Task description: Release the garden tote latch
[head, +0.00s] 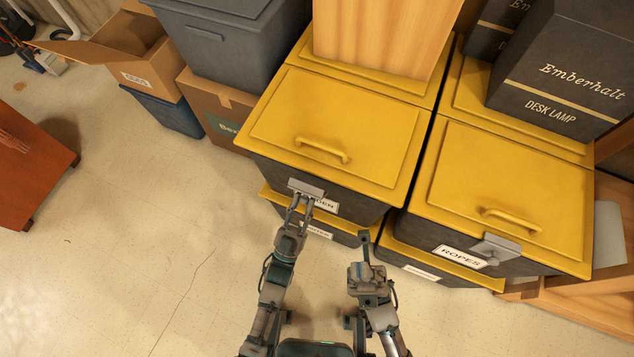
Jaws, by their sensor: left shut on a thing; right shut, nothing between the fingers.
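The garden tote (325,125) is a dark box with a yellow lid and a yellow lid handle (322,150). It is stacked on another yellow-lidded tote. Its grey latch (306,187) sits on the front below the lid edge, beside a white label that my gripper partly covers. My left gripper (302,201) is at the latch, with its fingers shut on it. The lid looks closed. My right gripper (366,240) is shut and empty, in front of the lower tote and to the right of the latch.
The ropes tote (510,185) with its own latch (496,248) stands to the right. A wooden box (385,35) rests on the totes behind. A desk lamp box (565,75) stands back right. Cardboard boxes and grey bins are at left. The floor (150,240) at front left is clear.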

